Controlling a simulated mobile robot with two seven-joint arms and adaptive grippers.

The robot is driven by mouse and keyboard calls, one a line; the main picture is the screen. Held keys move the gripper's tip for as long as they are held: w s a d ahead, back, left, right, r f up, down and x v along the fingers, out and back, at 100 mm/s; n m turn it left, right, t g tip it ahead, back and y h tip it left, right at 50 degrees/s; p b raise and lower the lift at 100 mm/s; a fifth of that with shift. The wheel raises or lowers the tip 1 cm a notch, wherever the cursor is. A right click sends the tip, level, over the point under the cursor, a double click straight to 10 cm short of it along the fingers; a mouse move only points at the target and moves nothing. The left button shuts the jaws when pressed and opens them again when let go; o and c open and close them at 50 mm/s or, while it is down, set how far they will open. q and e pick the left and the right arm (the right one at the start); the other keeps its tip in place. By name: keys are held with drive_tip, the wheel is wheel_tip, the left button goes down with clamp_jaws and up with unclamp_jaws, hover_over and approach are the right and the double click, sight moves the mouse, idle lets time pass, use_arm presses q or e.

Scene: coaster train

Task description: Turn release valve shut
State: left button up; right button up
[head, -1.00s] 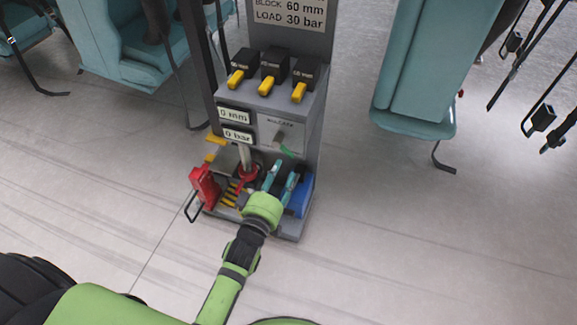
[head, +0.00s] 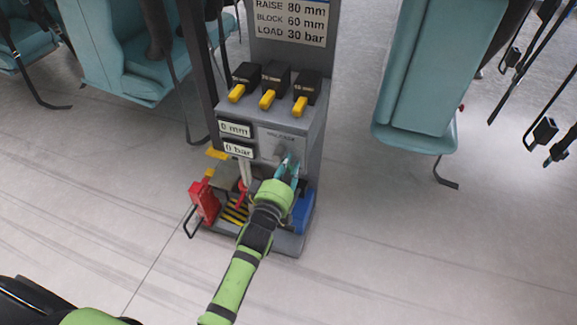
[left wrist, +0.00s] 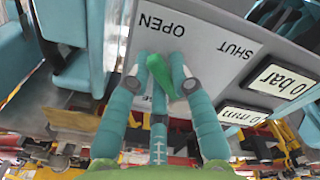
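The release valve's green lever (left wrist: 160,76) shows in the left wrist view on the grey panel (left wrist: 205,42), which has upside-down OPEN and SHUT labels. The lever is near the OPEN label, with SHUT off to the right. My left gripper (left wrist: 160,72) has its teal fingers apart, one on each side of the lever; I cannot tell whether they touch it. In the head view, my left gripper (head: 287,168) is at the front of the grey stand (head: 314,140), below the release label, and hides most of the lever. My right gripper is not in view.
Displays read 0 mm (head: 234,129) and 0 bar (head: 238,149). Black blocks with yellow levers (head: 268,98) sit above. A red jack (head: 204,201) and a blue box (head: 303,212) flank the stand's base. Teal seats (head: 420,80) stand at either side; the front floor is clear.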

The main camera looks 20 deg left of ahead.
use_arm(q)
drive_tip(key=shift+a+m, duration=0.1)
drive_tip(key=shift+m, duration=0.2)
clamp_jaws()
drive_tip(key=shift+a+f+m, duration=0.1)
drive_tip(key=shift+f+m, duration=0.05)
drive_tip(key=shift+m, duration=0.35)
drive_tip(key=m, duration=0.1)
drive_tip(key=m+p, duration=0.1)
drive_tip(key=shift+a+f+m, duration=0.25)
drive_tip(key=shift+a+m, duration=0.05)
drive_tip(key=shift+a, duration=0.05)
drive_tip(key=a+m, duration=0.1)
drive_tip(key=m, duration=0.3)
drive_tip(key=a+m+p, duration=0.1)
drive_tip(key=m, duration=0.3)
drive_tip(key=a+m+p, duration=0.1)
drive_tip(key=a+m, duration=0.1)
drive_tip(key=m, duration=0.2)
drive_tip(key=shift+w+a+r+m, duration=0.1)
drive_tip(key=shift+a+m, duration=0.1)
drive_tip(key=shift+m, duration=0.6)
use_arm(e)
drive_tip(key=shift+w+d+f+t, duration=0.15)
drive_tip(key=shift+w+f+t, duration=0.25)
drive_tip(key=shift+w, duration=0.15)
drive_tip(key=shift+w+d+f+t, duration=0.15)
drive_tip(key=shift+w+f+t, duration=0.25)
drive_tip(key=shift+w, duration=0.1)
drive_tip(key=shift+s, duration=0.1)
